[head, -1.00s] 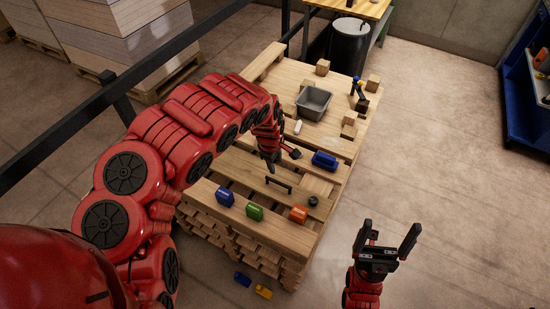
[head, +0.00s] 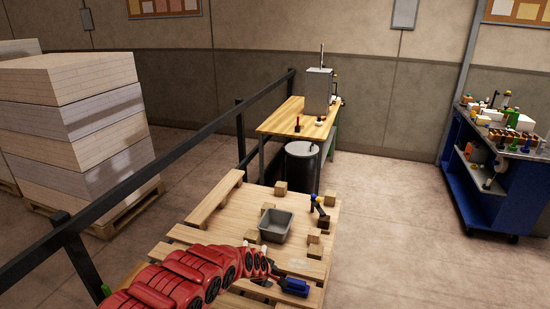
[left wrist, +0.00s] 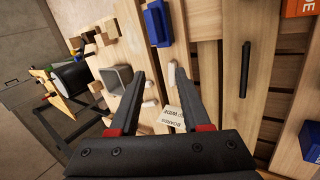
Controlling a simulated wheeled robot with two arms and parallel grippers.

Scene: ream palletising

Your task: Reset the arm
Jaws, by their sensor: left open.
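My left arm (head: 190,276) reaches in from the left over the wooden pallet stack. Its gripper (head: 277,270) is close to a blue block-like item (head: 293,286) in the head view, partly cut off by the low framing. In the left wrist view my left gripper (left wrist: 162,72) has its two black fingers spread, with nothing held between them. Pallet boards, small white pieces and a printed white label (left wrist: 180,119) show between and below the fingers. The blue item (left wrist: 157,23) lies beyond the fingertips. My right gripper is out of view.
A grey bin (head: 275,226) and several wooden blocks stand on the pallet (head: 215,205). A black bar handle (left wrist: 245,69) lies on the boards. A black railing (head: 150,180) runs along the left. A workbench, a dark drum (head: 301,167) and a blue tool cart (head: 468,185) stand behind.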

